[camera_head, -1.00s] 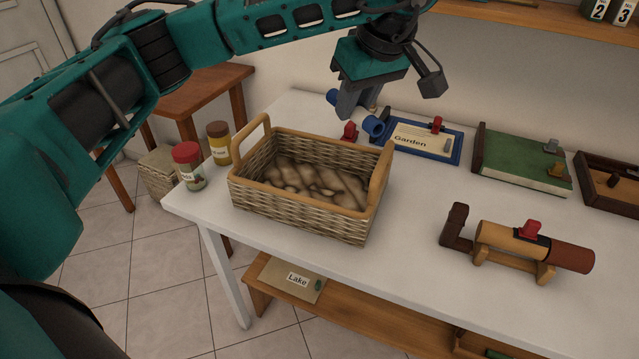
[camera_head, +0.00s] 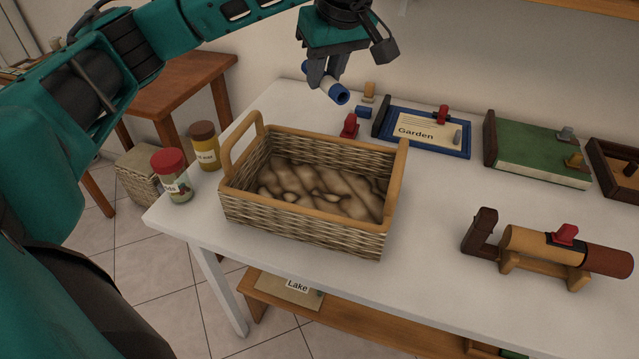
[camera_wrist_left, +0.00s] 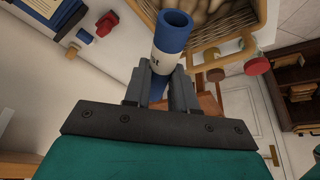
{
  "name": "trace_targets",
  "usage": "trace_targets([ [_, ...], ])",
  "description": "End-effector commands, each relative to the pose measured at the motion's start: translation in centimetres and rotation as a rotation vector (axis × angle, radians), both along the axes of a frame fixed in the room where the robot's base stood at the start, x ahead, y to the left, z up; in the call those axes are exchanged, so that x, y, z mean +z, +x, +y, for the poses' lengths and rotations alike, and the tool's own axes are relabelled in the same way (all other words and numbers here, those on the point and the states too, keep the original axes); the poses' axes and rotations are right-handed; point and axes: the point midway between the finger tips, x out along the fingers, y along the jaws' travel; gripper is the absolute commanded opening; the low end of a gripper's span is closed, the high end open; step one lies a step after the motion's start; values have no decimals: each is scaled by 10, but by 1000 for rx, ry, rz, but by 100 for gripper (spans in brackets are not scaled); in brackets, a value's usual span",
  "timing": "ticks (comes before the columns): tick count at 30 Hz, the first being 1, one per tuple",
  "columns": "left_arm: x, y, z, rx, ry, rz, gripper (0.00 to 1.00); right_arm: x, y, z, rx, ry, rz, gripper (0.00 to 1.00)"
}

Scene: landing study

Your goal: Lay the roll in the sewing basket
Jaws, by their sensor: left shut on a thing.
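The roll, with blue ends (camera_head: 341,95) and a white labelled middle, is held in the air in my left gripper (camera_head: 322,78), behind and above the sewing basket. In the left wrist view the roll (camera_wrist_left: 172,32) sits between the fingers of my left gripper (camera_wrist_left: 163,85), its open blue end towards the basket. The sewing basket (camera_head: 300,222) is woven wicker with a wooden rim and two upright end handles. It stands on the white table; its brown patterned inside shows no loose object. It also shows in the wrist view (camera_wrist_left: 228,38). My right gripper is not in view.
Two jars, red-lidded (camera_head: 172,177) and yellow (camera_head: 204,147), stand left of the basket. Behind it are a red peg piece (camera_head: 349,127), a small blue piece (camera_head: 363,112) and the Garden frame (camera_head: 428,131). A brown-and-tan cylinder on a stand (camera_head: 545,245) lies right. Table between is clear.

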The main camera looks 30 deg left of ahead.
Motion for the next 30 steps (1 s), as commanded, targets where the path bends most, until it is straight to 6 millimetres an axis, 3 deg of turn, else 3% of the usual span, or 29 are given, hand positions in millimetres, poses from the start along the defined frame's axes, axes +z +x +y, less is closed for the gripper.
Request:
trace_targets([
  [6, -62, -1, -1, -1, -2, 8, 0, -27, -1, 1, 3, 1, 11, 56],
  [15, -131, -1, 0, 0, 1, 3, 0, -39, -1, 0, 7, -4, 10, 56],
  [25, -161, -1, 0, 0, 1, 3, 0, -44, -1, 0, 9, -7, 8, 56],
  [30, -188, -1, 0, 0, 0, 5, 0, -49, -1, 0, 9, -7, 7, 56],
])
